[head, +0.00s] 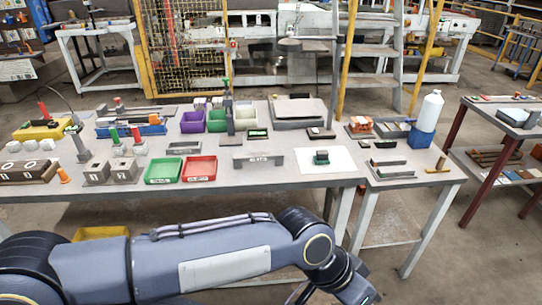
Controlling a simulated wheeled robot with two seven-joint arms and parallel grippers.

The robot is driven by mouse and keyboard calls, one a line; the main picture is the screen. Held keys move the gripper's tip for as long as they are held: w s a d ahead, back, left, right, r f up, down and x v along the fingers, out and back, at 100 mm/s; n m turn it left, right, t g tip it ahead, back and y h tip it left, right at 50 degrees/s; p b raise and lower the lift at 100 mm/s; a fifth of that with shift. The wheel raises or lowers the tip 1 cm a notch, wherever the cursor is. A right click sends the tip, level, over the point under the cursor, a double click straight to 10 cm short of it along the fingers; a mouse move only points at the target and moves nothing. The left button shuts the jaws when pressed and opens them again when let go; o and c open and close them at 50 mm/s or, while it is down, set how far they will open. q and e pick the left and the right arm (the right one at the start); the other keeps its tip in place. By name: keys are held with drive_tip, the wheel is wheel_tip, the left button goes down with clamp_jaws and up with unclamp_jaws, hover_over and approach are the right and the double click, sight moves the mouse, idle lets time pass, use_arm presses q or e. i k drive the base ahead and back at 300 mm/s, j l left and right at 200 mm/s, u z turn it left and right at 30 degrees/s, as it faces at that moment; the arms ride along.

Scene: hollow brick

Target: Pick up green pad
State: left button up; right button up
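A small dark block with a green part (321,157) sits on a white sheet (340,164) at the right end of the long grey table (230,182); it looks like the green pad, but it is small in the picture. Another dark piece with a greenish face (257,134) lies farther back, left of the sheet. My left arm crosses the bottom of the head view, in front of the table and well apart from the pad. Its wrist runs out at the bottom edge, and no fingertips show. My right gripper is not in view.
Green (165,170) and red (200,168) trays stand left of a grey block (258,160). A smaller side table (415,176) on the right holds a white bottle (430,108) in a blue holder and dark bars. The table's front edge lies between my arm and the sheet.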

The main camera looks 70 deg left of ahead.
sight(321, 158)
drive_tip(key=u, duration=1.85)
